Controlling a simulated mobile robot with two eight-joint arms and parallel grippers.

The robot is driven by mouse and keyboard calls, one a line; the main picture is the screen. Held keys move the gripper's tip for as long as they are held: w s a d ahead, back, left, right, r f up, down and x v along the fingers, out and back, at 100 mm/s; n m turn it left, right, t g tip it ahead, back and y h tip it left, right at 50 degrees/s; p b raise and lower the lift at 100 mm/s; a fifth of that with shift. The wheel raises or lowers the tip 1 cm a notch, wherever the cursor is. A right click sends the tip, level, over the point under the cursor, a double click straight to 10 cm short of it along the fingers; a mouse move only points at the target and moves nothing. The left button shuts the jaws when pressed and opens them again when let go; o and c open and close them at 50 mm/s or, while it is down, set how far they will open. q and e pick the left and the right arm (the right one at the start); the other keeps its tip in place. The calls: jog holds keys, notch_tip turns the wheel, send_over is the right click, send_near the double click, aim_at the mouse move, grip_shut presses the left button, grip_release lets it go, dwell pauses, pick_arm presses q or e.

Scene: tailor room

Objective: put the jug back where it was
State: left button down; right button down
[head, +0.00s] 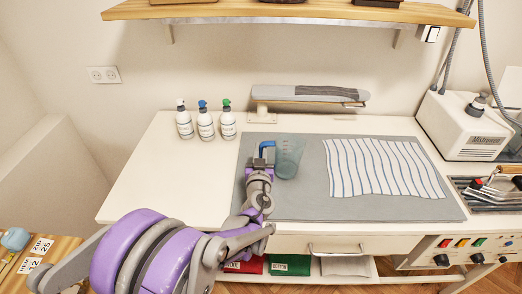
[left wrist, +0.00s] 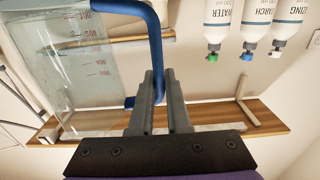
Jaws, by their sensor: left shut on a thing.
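The jug (head: 289,158) is a clear, bluish measuring jug with a blue handle (head: 267,146). In the head view it is over the left half of the grey mat (head: 300,209); I cannot tell whether it touches the mat. My left gripper (head: 261,162) is shut on the handle, at the jug's left side. In the left wrist view the picture is upside down: the jug (left wrist: 75,70) with its printed scale fills the left, and the gripper fingers (left wrist: 159,108) are at the blue handle (left wrist: 155,45). My right gripper is not in view.
Three white spray bottles (head: 205,124) stand left of the mat. A small ironing board (head: 308,94) is behind it. A striped cloth (head: 380,168) lies on the mat's right. A white steam unit (head: 462,125) and a tool tray (head: 488,194) are at right. A wooden shelf (head: 285,11) hangs above.

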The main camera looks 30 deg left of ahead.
pick_arm(q)
jog(key=c, duration=0.9)
grip_release()
jog(key=shift+f, duration=0.1)
jog(key=shift+r, duration=0.25)
jog(key=v, duration=1.2)
jog(key=shift+f, duration=0.1)
